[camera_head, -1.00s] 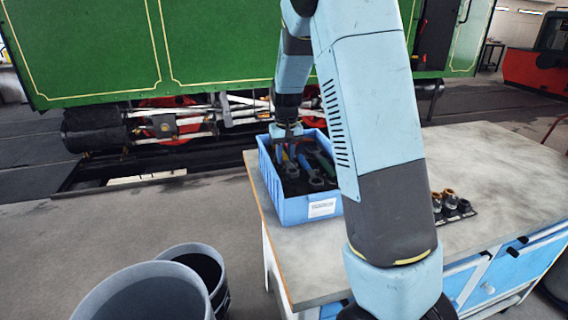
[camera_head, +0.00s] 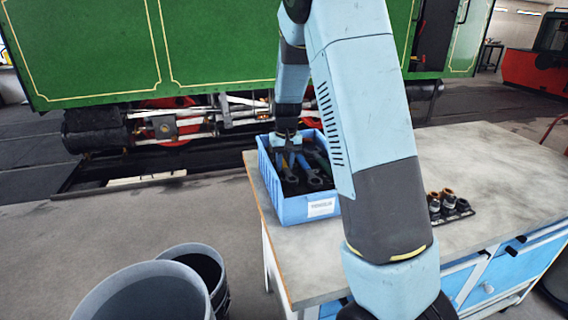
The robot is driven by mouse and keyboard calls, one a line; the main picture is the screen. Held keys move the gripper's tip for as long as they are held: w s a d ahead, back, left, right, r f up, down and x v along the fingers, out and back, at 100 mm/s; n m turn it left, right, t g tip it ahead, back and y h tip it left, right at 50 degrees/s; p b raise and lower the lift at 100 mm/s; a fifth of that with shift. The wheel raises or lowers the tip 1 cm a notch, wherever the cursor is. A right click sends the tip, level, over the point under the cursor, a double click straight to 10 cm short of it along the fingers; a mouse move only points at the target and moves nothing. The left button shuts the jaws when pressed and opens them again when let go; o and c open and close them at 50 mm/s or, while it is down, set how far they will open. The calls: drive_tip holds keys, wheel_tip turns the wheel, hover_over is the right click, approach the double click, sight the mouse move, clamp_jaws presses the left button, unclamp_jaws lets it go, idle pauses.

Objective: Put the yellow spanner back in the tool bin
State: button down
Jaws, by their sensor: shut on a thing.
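The tool bin (camera_head: 309,209) is an open blue box with a white label, at the left end of the workbench. Several tools with blue and dark handles (camera_head: 311,180) and ring ends lie in it. My gripper (camera_head: 288,158) points down inside the bin's opening, toward its far left part. It is shut on a thin piece; a small orange-yellow sliver between the fingers looks like the yellow spanner, mostly hidden by the fingers. I cannot tell whether it touches the tools below. My arm covers the bin's right side.
The grey workbench top (camera_head: 480,170) is mostly clear. A dark rack of sockets (camera_head: 448,207) stands on it, right of my arm. Two dark bins (camera_head: 150,292) stand on the floor at the lower left. A green tram (camera_head: 200,45) with running gear is behind.

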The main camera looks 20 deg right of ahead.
sight(285, 166)
drive_tip(key=c, duration=0.9)
unclamp_jaws()
drive_tip(key=shift+s+f, duration=0.3)
drive_tip(key=shift+f, duration=0.25)
drive_tip(key=shift+o, duration=0.2)
wheel_tip(285, 166, up, 12)
drive_tip(key=s+d+r+t, duration=0.1)
drive_tip(key=s+r, duration=0.4)
drive_tip(key=s, duration=0.3)
drive_tip(key=s+r+t, duration=0.1)
drive_tip(key=s+r, duration=0.4)
drive_tip(key=s, duration=0.3)
drive_tip(key=s+t, duration=0.2)
drive_tip(key=s, duration=1.5)
drive_tip(key=shift+s+a+r+t, duration=0.15)
drive_tip(key=shift+a+t, duration=0.15)
drive_tip(key=shift+t, duration=0.1)
